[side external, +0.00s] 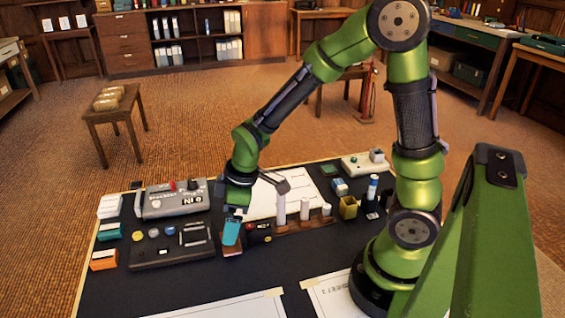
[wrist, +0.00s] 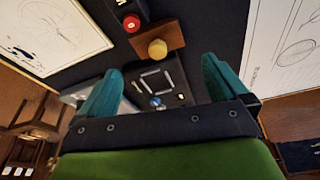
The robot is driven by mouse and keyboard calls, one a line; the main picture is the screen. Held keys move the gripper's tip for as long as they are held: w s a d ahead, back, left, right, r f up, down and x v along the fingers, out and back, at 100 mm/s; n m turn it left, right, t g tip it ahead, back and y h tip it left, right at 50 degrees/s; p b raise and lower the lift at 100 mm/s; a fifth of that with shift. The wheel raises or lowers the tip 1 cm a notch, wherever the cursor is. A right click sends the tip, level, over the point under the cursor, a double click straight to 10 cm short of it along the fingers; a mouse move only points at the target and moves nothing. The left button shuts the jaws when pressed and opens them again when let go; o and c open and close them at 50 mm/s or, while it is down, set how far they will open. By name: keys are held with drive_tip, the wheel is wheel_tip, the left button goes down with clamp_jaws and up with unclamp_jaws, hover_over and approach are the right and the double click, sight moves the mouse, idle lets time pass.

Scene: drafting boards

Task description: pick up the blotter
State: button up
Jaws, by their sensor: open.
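The blotter appears to be the brown wooden block (wrist: 172,38) with a round brass-coloured knob (wrist: 157,48) in the wrist view. In the side view a brown block (side external: 232,251) shows partly behind my gripper (side external: 231,236), on the dark board. In the wrist view my gripper (wrist: 161,66) has its two teal fingers spread wide, with nothing between the tips. The knob lies just beyond the tips, roughly midway between them. The exact height of my fingers over the block is hard to tell.
A black item with a red knob (wrist: 131,22) sits close beside the block. A dark tray (side external: 172,254) of small parts lies left, a grey machine (side external: 172,201) behind it. A wooden rack (side external: 305,223) with white cylinders stands right. The board's front middle (side external: 200,283) is clear.

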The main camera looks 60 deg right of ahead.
drive_tip(key=shift+s+d+x, duration=0.1)
drive_tip(key=shift+d+x, duration=0.05)
drive_tip(key=shift+x, duration=1.4)
drive_tip(key=shift+s+d+x, duration=0.15)
drive_tip(key=shift+x, duration=1.4)
drive_tip(key=shift+f, duration=0.1)
